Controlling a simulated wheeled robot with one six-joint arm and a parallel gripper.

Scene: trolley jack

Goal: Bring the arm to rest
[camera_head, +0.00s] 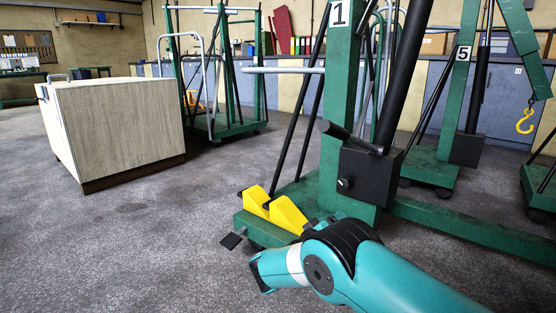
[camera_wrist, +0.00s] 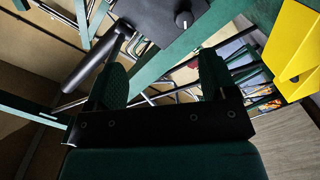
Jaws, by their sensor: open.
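My gripper (camera_wrist: 164,80) shows in the wrist view, its two dark green fingers standing wide apart with nothing between them. In the head view my teal arm (camera_head: 395,282) reaches in from the lower right and bends in front of the green trolley jack numbered 1 (camera_head: 340,95). I cannot make out the gripper's fingers there. The jack's black box (camera_head: 366,180) with a knob and a dark lever is behind and above the arm. In the wrist view the box (camera_wrist: 160,14) and lever (camera_wrist: 92,62) lie beyond the fingers. Whether anything touches is unclear.
Two yellow wedges (camera_head: 286,214) sit on the jack's base, close behind my arm. A pale wooden cabinet (camera_head: 120,125) stands at left. Another green crane, numbered 5 (camera_head: 455,90), and a yellow hook (camera_head: 525,122) are at right. The grey floor at front left is clear.

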